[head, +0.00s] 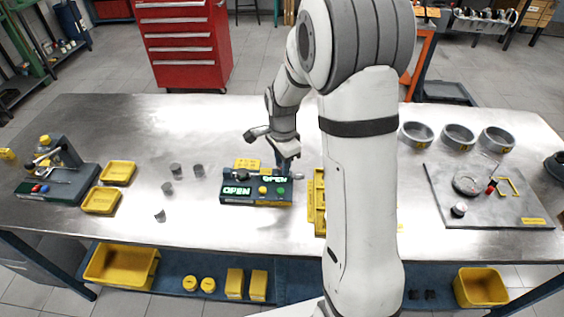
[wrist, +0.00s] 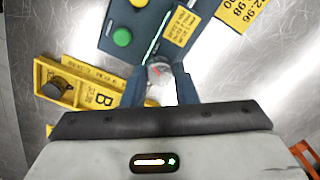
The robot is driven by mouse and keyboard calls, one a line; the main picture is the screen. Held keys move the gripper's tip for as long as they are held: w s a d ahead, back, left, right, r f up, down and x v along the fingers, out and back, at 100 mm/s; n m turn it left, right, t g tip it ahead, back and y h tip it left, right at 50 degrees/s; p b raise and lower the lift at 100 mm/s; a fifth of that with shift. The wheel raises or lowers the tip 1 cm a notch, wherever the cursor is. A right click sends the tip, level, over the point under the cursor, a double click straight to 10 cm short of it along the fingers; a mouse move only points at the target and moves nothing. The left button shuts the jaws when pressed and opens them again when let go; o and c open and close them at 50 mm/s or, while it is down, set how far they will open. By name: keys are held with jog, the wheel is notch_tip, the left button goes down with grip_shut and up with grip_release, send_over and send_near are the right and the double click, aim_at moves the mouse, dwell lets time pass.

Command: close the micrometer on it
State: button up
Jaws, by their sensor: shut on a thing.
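The micrometer (head: 238,199) is a dark blue-grey box on the steel table, with lit displays reading OPEN and yellow and green buttons on top. Part of it shows in the wrist view (wrist: 148,22), with the green button (wrist: 122,37) just beyond my fingers to the left. My gripper (head: 281,168) is over the micrometer's back right part, pointing down. In the wrist view my gripper (wrist: 158,88) is shut on a small round grey part (wrist: 160,72) with a red mark on its top. The part is at the micrometer's edge; whether it rests between the measuring faces is unclear.
A yellow tray marked B (wrist: 75,95) stands right of the micrometer and holds a grey cylinder (wrist: 52,90). Several small grey cylinders (head: 176,169) stand to the left. Yellow bins (head: 118,173) lie farther left. A grey plate (head: 470,215) and grey rings (head: 458,137) are at right.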

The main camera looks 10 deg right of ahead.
jog(key=shift+n, duration=0.4)
jog(key=n+b, duration=0.2)
jog(key=n, duration=0.2)
jog(key=shift+n, duration=0.4)
jog(key=n+b, duration=0.2)
jog(key=n, duration=0.4)
jog(key=n+b, duration=0.1)
jog(key=n, duration=0.5)
jog(key=shift+n+b, duration=0.35)
jog(key=shift+n, duration=0.05)
jog(key=n, duration=0.5)
jog(key=shift+b, duration=0.4)
jog(key=shift+r+n, duration=0.1)
jog(key=shift+n, duration=0.3)
jog(key=o, duration=1)
